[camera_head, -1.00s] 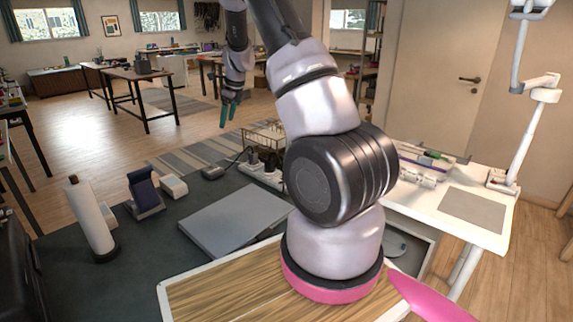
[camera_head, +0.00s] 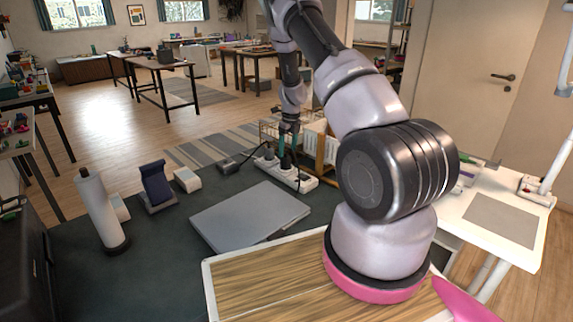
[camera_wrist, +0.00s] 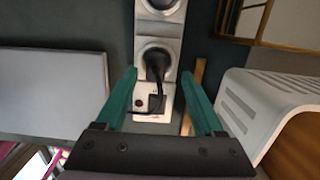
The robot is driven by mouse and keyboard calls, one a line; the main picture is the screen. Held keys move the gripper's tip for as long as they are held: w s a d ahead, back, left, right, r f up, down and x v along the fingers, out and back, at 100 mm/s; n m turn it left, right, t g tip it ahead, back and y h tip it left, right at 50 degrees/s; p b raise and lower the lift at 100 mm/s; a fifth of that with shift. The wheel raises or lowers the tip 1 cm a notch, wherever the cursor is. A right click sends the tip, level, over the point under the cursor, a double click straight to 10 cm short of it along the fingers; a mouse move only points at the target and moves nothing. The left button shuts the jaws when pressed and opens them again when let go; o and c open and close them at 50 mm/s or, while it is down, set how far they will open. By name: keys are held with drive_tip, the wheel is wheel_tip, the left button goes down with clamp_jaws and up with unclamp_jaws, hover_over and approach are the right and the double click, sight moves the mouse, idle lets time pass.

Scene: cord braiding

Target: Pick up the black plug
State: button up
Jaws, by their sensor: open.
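The black plug (camera_wrist: 156,66) sits in a socket of the white power strip (camera_wrist: 172,118) in the wrist view, with its black cord curling down beside it. My gripper (camera_wrist: 159,76) is open, its two green fingers on either side of the plug in the picture. I cannot tell how far above it the fingertips are. In the head view my gripper (camera_head: 288,150) hangs over the power strip (camera_head: 305,182) on the dark table, partly covering the plugs there.
A grey closed laptop-like slab (camera_head: 250,214) lies left of the strip, also in the wrist view (camera_wrist: 55,90). A white slotted casing (camera_wrist: 270,110) stands close on the right. A paper roll (camera_head: 100,210) stands at left.

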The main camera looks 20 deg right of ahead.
sight(286, 157)
drive_tip(key=f, duration=0.5)
drive_tip(key=shift+w+a, duration=0.1)
drive_tip(key=shift+a, duration=0.2)
drive_tip(key=shift+r, duration=0.1)
clamp_jaws()
